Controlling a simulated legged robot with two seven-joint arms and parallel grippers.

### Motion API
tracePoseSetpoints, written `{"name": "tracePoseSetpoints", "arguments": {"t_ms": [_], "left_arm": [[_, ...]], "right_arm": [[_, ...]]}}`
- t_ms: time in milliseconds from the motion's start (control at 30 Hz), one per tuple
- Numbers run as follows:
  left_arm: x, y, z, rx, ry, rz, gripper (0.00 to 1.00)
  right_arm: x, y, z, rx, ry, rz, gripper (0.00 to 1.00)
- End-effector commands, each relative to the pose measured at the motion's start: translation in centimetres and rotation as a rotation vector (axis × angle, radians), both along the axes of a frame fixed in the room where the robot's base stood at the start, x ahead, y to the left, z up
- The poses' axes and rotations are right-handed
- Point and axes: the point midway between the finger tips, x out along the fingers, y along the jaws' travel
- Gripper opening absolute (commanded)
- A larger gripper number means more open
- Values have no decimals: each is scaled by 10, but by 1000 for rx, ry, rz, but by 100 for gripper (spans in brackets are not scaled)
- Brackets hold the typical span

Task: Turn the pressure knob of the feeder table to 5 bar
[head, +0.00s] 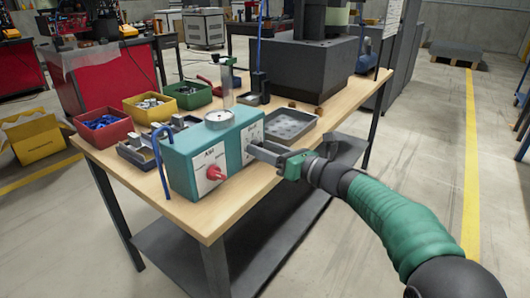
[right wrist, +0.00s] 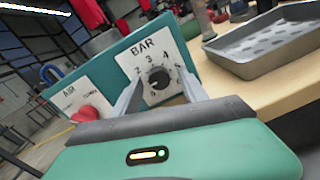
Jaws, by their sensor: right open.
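The teal feeder box (head: 195,152) stands at the near edge of the wooden table. In the right wrist view, the black pressure knob (right wrist: 158,78) sits on a white BAR panel (right wrist: 143,50) with 2, 3 and 4 legible; the setting is too small to read surely. My right gripper (head: 255,149) is open in front of that panel. In the wrist view its fingers (right wrist: 160,77) stand on either side of the knob, with a gap to it; contact cannot be told. In the head view the gripper hides the knob. My left gripper is not in view.
A red knob (head: 216,173) sits on the AIR panel, left of the BAR panel. A grey tray (head: 313,122) lies right of the box. Red (head: 104,140), yellow (head: 137,119) and green (head: 181,101) bins stand behind left.

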Motion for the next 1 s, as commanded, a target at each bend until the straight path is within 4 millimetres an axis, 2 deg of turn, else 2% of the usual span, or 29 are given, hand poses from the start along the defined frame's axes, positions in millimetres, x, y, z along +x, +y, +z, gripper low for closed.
{"name": "tracePoseSetpoints", "arguments": {"t_ms": [167, 500, 567, 1000], "left_arm": [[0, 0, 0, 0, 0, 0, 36], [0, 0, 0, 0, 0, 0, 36], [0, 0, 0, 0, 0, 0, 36], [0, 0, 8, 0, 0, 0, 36]], "right_arm": [[0, 0, 0, 0, 0, 0, 51], [0, -1, 0, 0, 0, -1, 6], [0, -1, 0, 0, 0, -1, 0], [0, -1, 2, 33, 48, -2, 0]]}}
